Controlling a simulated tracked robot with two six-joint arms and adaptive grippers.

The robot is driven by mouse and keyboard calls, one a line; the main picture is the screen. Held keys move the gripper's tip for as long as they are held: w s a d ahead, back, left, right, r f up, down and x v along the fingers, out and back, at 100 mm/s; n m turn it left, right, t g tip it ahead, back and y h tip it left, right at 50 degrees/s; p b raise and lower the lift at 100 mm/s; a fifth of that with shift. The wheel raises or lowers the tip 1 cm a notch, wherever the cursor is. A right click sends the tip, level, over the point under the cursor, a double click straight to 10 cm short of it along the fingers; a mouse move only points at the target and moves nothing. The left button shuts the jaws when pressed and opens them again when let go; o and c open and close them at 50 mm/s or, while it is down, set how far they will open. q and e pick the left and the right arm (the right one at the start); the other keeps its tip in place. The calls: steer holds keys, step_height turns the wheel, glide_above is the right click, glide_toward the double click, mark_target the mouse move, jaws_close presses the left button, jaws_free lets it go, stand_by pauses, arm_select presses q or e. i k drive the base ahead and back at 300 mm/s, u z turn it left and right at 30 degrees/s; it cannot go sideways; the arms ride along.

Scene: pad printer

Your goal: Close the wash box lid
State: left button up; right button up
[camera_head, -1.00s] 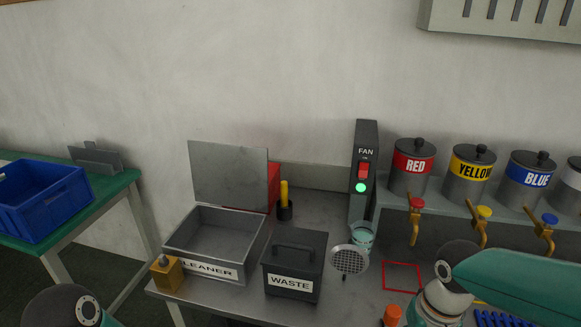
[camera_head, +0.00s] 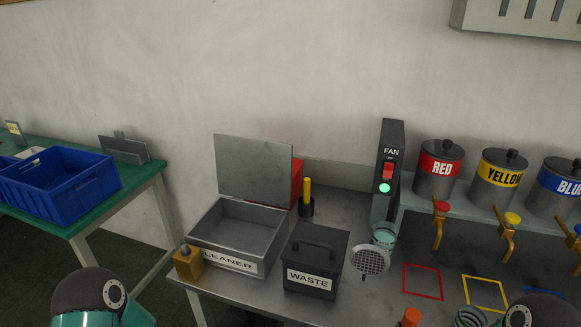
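The wash box (camera_head: 238,232) is an open grey metal box with a CLEANER label on its front, near the left end of the metal bench. Its lid (camera_head: 252,170) stands upright along the back edge, so the box is open and looks empty inside. Part of my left arm shows at the bottom left, but its gripper is out of view. A small part of my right arm shows at the bottom right; its gripper is out of view too.
A brass block (camera_head: 188,264) stands at the box's front left corner. A dark WASTE bin (camera_head: 316,262) stands right of the box, with a round mesh strainer (camera_head: 370,261) beyond it. A red object (camera_head: 297,181) and a yellow-handled tool (camera_head: 307,192) are behind. A blue crate (camera_head: 62,190) sits on the green table.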

mark_target(259, 171)
steer(key=u, duration=1.3)
steer(key=i, duration=0.15)
steer(key=z, duration=2.9)
steer(key=k, duration=1.6)
steer(key=u, duration=0.5)
steer(key=i, duration=1)
steer(key=u, duration=0.05)
